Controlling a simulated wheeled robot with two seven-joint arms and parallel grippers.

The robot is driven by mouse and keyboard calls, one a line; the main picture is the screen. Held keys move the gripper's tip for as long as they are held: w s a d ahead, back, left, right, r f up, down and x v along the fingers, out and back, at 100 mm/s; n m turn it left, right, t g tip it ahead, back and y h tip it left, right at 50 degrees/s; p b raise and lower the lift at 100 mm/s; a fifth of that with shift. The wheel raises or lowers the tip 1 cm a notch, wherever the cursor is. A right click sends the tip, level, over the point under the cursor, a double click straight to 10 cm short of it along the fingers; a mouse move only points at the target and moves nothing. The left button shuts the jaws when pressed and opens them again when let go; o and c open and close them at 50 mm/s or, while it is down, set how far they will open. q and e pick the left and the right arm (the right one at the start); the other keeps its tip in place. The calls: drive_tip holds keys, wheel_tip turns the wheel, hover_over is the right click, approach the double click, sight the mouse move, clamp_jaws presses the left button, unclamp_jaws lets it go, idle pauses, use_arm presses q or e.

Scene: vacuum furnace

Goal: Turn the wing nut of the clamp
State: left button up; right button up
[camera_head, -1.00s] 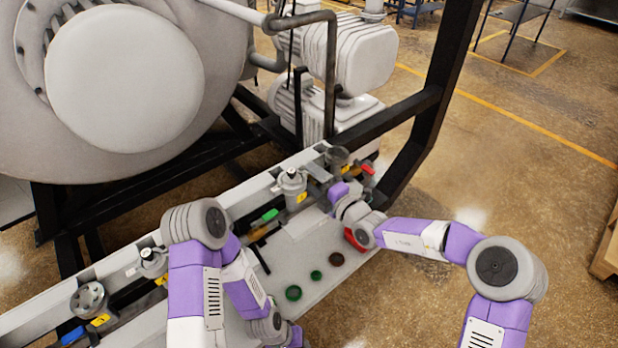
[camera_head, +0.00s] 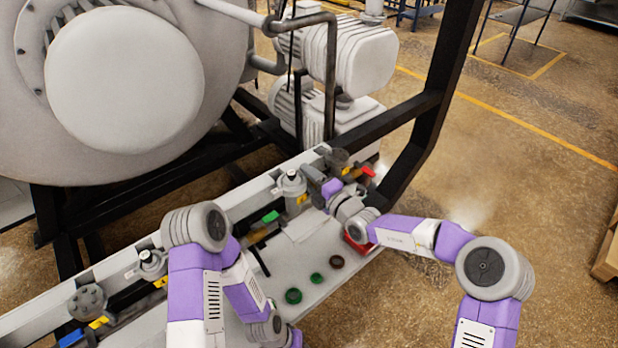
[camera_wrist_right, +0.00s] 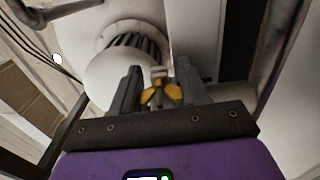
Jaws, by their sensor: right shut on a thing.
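The yellow wing nut (camera_wrist_right: 160,97) shows in the right wrist view, between the two dark fingers of my right gripper (camera_wrist_right: 158,80). The fingers are shut on it, and its wings spread to both sides. A small pale metal part of the clamp (camera_wrist_right: 159,73) shows just beyond the nut; the rest of the clamp is hard to make out. In the head view my right gripper (camera_head: 314,176) reaches in at the right end of the rail, where the wing nut is too small or hidden to see. My left arm hangs at the lower middle; its gripper does not show.
A pale shelf (camera_head: 310,262) below the rail holds green rings (camera_head: 293,296), a brown ring (camera_head: 337,261) and a red part (camera_head: 356,244). A grey valve (camera_head: 291,184) stands left of my right gripper. A black frame post (camera_head: 430,105) rises to its right.

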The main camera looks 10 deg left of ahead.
drive_tip(key=n+p, duration=0.1)
drive_tip(key=n, duration=0.1)
drive_tip(key=shift+n, duration=0.3)
drive_tip(key=o, duration=1.1)
drive_tip(key=shift+c, duration=0.2)
drive_tip(key=p+v, duration=0.1)
drive_tip(key=v, duration=0.6)
drive_tip(key=shift+s+d, duration=0.2)
drive_tip(key=shift+d, duration=0.05)
